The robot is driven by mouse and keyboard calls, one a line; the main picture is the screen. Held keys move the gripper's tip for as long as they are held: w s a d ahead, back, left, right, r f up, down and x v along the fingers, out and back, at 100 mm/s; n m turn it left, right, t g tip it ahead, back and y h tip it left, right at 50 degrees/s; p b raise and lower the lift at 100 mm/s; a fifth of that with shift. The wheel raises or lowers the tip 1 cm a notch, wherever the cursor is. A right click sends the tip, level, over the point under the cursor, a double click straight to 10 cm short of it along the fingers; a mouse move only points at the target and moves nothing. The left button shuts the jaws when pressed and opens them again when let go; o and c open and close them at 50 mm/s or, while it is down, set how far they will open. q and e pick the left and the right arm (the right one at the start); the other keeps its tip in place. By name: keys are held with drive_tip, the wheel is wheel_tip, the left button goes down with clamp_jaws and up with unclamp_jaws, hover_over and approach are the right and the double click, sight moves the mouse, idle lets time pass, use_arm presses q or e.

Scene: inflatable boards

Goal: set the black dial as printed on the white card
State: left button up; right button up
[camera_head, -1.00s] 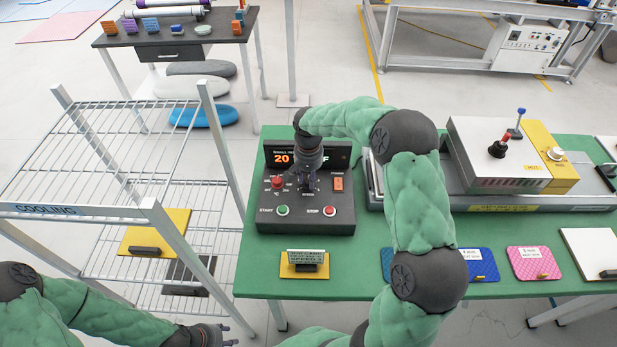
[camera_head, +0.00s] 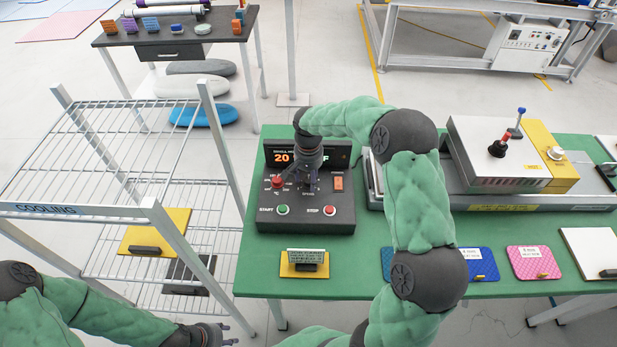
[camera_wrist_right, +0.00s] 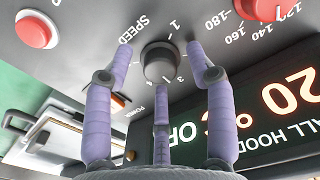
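The black dial (camera_wrist_right: 160,64) shows in the right wrist view, on the dark control panel beside the "SPEED" print and small numerals. My right gripper (camera_wrist_right: 163,70) has its purple fingers spread around the dial, with gaps at both sides. My left gripper (camera_head: 222,336) is empty at the bottom edge, fingers apart.
The panel has a red knob (camera_head: 278,182), a green start button (camera_head: 282,210), a red stop button (camera_head: 329,210) and an orange switch (camera_head: 338,183). Its display (camera_head: 283,156) reads 20. A wire rack (camera_head: 150,209) stands left; a white and yellow machine (camera_head: 510,150) stands right.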

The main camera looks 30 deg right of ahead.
sight(309, 180)
wheel_tip(309, 180, up, 12)
idle(0.6)
idle(0.5)
